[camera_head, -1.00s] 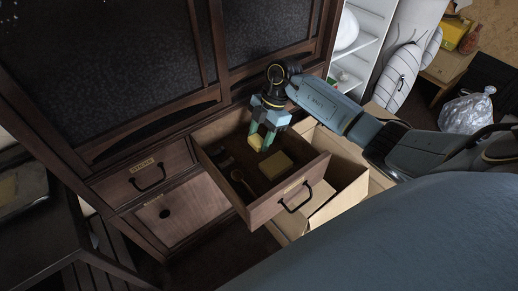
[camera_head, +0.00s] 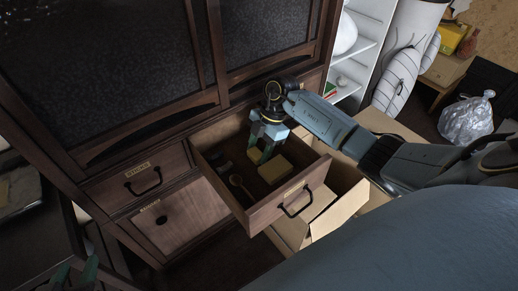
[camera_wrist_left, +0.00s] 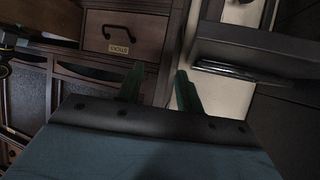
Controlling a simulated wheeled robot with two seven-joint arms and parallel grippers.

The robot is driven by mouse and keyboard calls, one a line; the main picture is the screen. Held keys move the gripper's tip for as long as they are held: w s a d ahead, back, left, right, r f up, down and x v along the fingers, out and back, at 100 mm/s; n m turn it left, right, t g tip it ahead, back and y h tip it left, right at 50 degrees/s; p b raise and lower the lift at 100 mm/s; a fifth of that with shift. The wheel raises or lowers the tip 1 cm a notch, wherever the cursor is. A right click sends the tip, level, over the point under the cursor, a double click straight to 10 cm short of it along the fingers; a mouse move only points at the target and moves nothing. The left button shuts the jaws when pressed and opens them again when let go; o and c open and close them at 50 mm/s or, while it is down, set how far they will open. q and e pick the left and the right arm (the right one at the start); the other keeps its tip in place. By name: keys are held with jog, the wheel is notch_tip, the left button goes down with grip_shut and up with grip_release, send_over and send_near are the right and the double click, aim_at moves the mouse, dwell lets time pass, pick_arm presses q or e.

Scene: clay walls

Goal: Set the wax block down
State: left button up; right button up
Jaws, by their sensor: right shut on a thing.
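My right gripper (camera_head: 263,152) reaches down into the open drawer (camera_head: 258,217), its green fingers shut on a small yellowish wax block (camera_head: 254,155), mostly hidden by the fingers. It is low in the drawer; whether the block touches the drawer floor cannot be told. A second yellowish block (camera_head: 275,168) lies on the drawer floor just right of the fingers. My left gripper (camera_head: 75,272) is at the lower left, away from the drawer. In the left wrist view its green fingers (camera_wrist_left: 160,90) stand apart with nothing between them.
A wooden spoon (camera_head: 240,184) and a small dark item (camera_head: 224,165) lie in the left part of the drawer. An open cardboard box (camera_head: 340,212) stands beside and below it. The tall dark cabinet (camera_head: 110,80) rises behind. Closed labelled drawers (camera_head: 145,182) are to the left.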

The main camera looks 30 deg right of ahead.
jog(key=shift+f, duration=0.1)
jog(key=o, duration=0.8)
jog(key=shift+c, duration=0.2)
jog(key=shift+r, duration=0.2)
jog(key=shift+d+r, duration=0.1)
jog(key=shift+r, duration=0.1)
pick_arm(q)
jog(key=s+a+f+g+y+p, duration=0.2)
jog(key=s+a+f+g+p, duration=0.2)
jog(key=s+f+g, duration=0.4)
jog(key=shift+s+a+f+n+g+y, duration=0.35)
jog(key=shift+s+a+f, duration=0.45)
jog(key=shift+s+f, duration=0.35)
pick_arm(e)
jog(key=v, duration=1.1)
jog(key=shift+r, duration=0.2)
